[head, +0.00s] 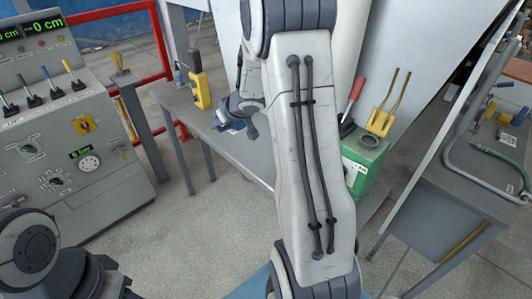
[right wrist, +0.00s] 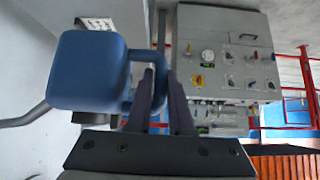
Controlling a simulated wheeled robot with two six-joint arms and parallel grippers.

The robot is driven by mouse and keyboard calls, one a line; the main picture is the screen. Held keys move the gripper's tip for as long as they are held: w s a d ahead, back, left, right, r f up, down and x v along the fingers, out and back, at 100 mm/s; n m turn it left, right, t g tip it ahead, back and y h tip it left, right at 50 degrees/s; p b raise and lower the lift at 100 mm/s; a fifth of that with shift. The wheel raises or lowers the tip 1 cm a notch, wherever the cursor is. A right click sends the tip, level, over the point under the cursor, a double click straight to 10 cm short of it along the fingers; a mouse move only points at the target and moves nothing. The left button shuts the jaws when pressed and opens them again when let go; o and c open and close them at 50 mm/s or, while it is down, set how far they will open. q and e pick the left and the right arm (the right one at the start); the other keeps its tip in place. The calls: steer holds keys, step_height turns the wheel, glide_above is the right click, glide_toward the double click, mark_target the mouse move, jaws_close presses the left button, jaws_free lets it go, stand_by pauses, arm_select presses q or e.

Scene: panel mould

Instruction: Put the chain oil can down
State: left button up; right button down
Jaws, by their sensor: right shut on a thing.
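The chain oil can is a blue can with a loop handle, large in the right wrist view (right wrist: 90,72). My right gripper (right wrist: 160,85) is shut on its handle, with the can body to the left of the fingers. In the head view the right gripper (head: 244,112) is over the narrow grey table (head: 240,160), partly behind my arm. Only a small blue patch of the can (head: 232,126) shows there, so I cannot tell whether it touches the tabletop. My left arm shows at the lower left of the head view; its gripper is out of sight.
A yellow handheld device (head: 201,90) stands on the table left of the gripper. A green box (head: 364,160) with a red-handled lever and a yellow fork-like part is to the right. A control console (head: 65,150) and red rail (head: 160,40) are at left.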

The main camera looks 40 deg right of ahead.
mark_target(245, 125)
steer(key=s+d, duration=0.1)
steer(key=d, duration=0.1)
steer(key=s+d+f, duration=0.1)
steer(key=d, duration=0.2)
steer(key=s+d+f+b, duration=0.1)
steer(key=d, duration=0.1)
steer(key=shift+s+d+f, duration=0.15)
steer(key=shift+s+d, duration=0.1)
steer(key=shift+d, duration=0.15)
steer(key=shift+s+d+f+b, duration=0.1)
steer(key=shift+f+b, duration=0.65)
steer(key=shift+f, duration=0.95)
steer(key=shift+s+d+f+b, duration=0.15)
steer(key=shift+f+b, duration=0.65)
steer(key=shift+f, duration=0.85)
steer(key=shift+s+d+f+b, duration=0.1)
steer(key=shift+f+b, duration=0.65)
steer(key=shift+f, duration=0.95)
steer(key=shift+f, duration=0.1)
steer(key=c, duration=1.2)
jaws_free()
steer(key=shift+f, duration=0.15)
steer(key=shift+c, duration=0.2)
steer(key=o, duration=0.4)
steer(key=shift+o, duration=0.2)
